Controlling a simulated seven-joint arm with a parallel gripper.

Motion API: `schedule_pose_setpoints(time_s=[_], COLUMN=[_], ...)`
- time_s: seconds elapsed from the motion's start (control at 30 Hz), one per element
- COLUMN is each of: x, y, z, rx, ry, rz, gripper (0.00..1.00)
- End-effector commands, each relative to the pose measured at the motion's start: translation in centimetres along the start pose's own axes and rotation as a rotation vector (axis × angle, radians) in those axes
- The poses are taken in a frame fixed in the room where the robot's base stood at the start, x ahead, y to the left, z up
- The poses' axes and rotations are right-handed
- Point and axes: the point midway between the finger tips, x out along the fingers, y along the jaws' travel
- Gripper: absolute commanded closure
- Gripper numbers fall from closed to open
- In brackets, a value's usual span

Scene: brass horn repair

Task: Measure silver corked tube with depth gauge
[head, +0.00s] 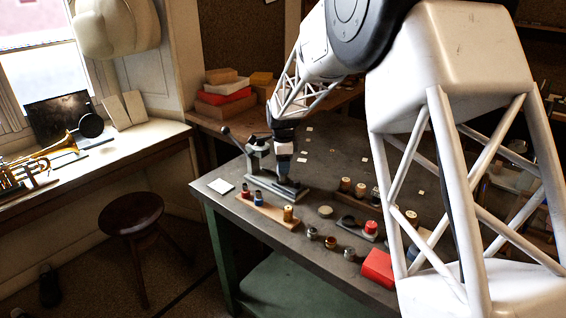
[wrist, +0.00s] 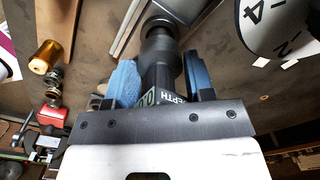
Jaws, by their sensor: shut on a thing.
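My gripper (wrist: 155,82) is shut on a dark cylindrical tool, the depth gauge (wrist: 160,55), between its blue fingers; part of a "DEPTH" label shows on it. In the head view my gripper (head: 284,150) is low over a grey bench stand (head: 268,186) with a lever. I cannot tell whether the gauge touches the stand. A white dial (wrist: 280,25) with large black numbers fills the wrist view's upper right. Several small metal cylinders (head: 331,242) stand on the bench; I cannot tell which, if any, is the silver corked tube.
On the bench (head: 225,205), a wooden strip (head: 262,211) bears small coloured pieces and a gold cylinder (head: 288,213). A red box (head: 378,267) lies near the front edge. A white card (head: 221,186) lies at the left corner. A round stool (head: 134,213) stands left of the bench.

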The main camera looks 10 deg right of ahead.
Motion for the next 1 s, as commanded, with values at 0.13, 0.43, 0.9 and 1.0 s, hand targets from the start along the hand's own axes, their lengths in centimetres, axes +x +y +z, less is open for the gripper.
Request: schedule_pose_setpoints(time_s=[0.13, 0.43, 0.9, 1.0], x=[0.25, 0.77, 0.80, 0.79], y=[-0.01, 0.01, 0.02, 0.02], z=[0.00, 0.00, 0.00, 0.00], rx=[0.000, 0.000, 0.000, 0.000], ry=[0.000, 0.000, 0.000, 0.000], rz=[0.000, 0.000, 0.001, 0.001], gripper=[0.81, 0.81, 0.11, 0.05])
